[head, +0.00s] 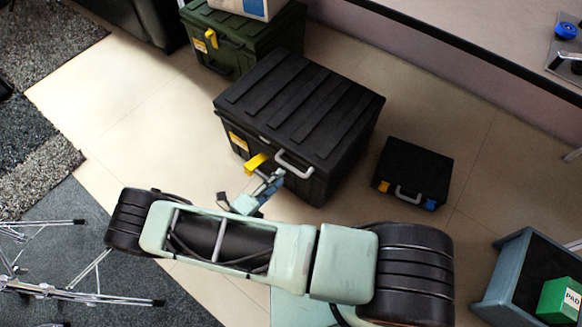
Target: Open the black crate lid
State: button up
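The black crate (345,150) stands on the tiled floor in the middle of the head view. Its ribbed black lid (300,95) lies flat and closed on top. A yellow latch (255,163) and a grey handle (295,167) show on its front side. My gripper (272,180) is at this front side, just below the latch and close to the handle's left end. I cannot tell whether it touches either one. The fingers are small and partly overlap in this view, so their opening is unclear. My arm crosses the lower part of the view.
A green crate (232,50) with a white box (250,8) on it stands behind to the left. A small black case (412,172) lies to the right. A blue-grey bin (497,280) is at lower right, metal stand legs (85,290) at lower left. A counter borders the upper right.

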aim_at(290, 166)
jog(key=b+x, duration=0.1)
jog(key=x, duration=0.6)
jog(key=shift+w+d+f, duration=0.1)
jog(key=shift+w+d, duration=0.1)
jog(key=shift+w, duration=0.05)
jog(key=shift+c, duration=0.6)
grip_shut()
